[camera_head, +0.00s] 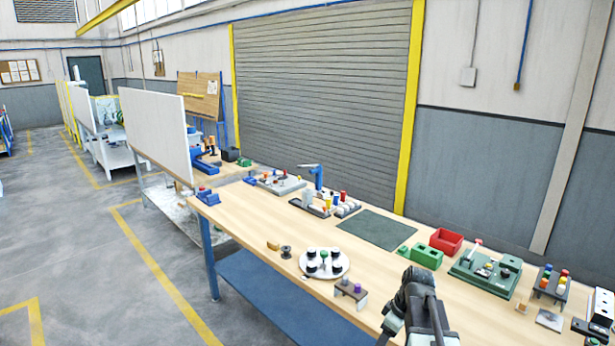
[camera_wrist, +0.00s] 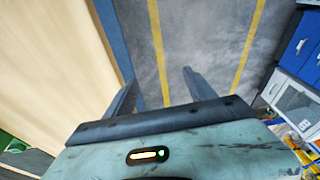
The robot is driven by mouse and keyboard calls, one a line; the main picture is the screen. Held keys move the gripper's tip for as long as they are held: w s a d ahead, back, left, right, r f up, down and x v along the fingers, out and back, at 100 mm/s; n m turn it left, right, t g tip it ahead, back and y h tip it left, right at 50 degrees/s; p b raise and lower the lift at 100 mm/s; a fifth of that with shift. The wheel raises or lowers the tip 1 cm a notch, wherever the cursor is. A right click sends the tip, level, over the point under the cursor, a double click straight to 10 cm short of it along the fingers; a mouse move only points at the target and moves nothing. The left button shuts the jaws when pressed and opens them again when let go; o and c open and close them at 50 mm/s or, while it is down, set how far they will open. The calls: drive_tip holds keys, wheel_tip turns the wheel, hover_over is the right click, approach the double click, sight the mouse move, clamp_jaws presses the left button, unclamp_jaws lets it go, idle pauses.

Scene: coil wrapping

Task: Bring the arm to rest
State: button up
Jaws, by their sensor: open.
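My gripper (camera_wrist: 158,88) is open in the wrist view, its two dark fingers apart with only grey floor and part of a yellow line between them. It holds nothing. In the head view my arm (camera_head: 418,305) stands folded at the bottom, in front of the workbench (camera_head: 270,230). The fingertips cannot be made out clearly there. In the wrist view the pale wooden bench top (camera_wrist: 50,60) lies to the left of the fingers, which are beyond its edge.
Near my arm on the bench are a small stand with purple pieces (camera_head: 350,290), a round white plate (camera_head: 324,265) with black pieces and a dark spool (camera_head: 286,252). A dark green mat (camera_head: 375,229) lies behind. In the wrist view blue cabinets (camera_wrist: 300,50) stand right.

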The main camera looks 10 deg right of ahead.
drive_tip(key=s+a+m+h, duration=0.1)
drive_tip(key=s+a+m, duration=0.2)
drive_tip(key=a, duration=0.3)
drive_tip(key=s+a+f+m+g+h, duration=0.1)
drive_tip(key=s+a+m, duration=0.3)
drive_tip(key=a, duration=0.3)
drive_tip(key=shift+s+f+m, duration=0.15)
drive_tip(key=shift+s+m, duration=0.05)
drive_tip(key=shift+m, duration=0.7)
idle(1.0)
